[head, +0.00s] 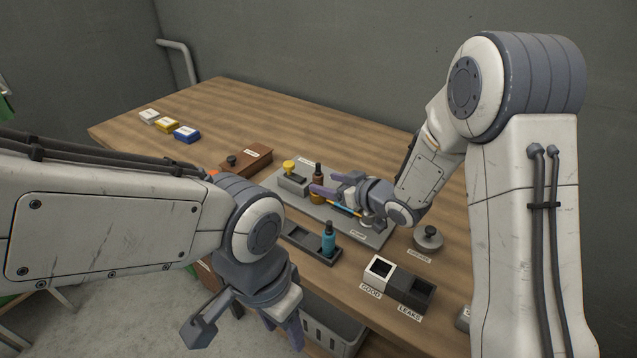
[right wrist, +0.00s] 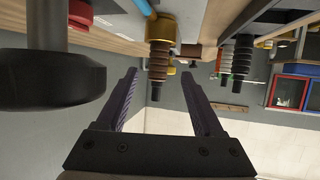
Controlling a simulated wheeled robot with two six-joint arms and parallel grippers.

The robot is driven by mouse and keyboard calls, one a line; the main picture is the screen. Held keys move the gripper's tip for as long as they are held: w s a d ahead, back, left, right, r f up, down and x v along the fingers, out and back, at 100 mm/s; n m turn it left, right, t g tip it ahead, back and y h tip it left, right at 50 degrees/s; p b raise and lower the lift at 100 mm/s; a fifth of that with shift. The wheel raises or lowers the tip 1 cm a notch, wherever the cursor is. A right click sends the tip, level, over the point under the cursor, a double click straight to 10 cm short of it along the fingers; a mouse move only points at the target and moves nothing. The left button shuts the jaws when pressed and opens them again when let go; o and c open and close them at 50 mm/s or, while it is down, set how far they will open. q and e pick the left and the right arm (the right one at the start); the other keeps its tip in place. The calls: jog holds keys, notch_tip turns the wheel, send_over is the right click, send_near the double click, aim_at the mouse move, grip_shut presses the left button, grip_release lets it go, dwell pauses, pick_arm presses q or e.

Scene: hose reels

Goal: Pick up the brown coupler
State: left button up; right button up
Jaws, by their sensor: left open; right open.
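The brown coupler (head: 318,182) stands upright on a grey plate, with a dark tip on top. My right gripper (head: 328,185) is open beside it, its purple fingers reaching toward it. In the right wrist view, which looks upside down, what appears to be the same coupler (right wrist: 159,55) shows between and beyond the open fingers (right wrist: 160,88). I see no contact, and the exact gap is unclear. My left gripper (head: 248,325) is open and empty, low in front of the table edge, far from the coupler.
A teal bottle-shaped coupler (head: 328,240) stands in a dark tray. A yellow knob (head: 289,166) tops a grey block near the brown coupler.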

aim_at(322, 180)
jog(key=p+x, duration=0.1)
jog(key=x, duration=0.4)
jog(key=shift+d, duration=0.1)
grip_shut()
jog(key=shift+r, duration=0.1)
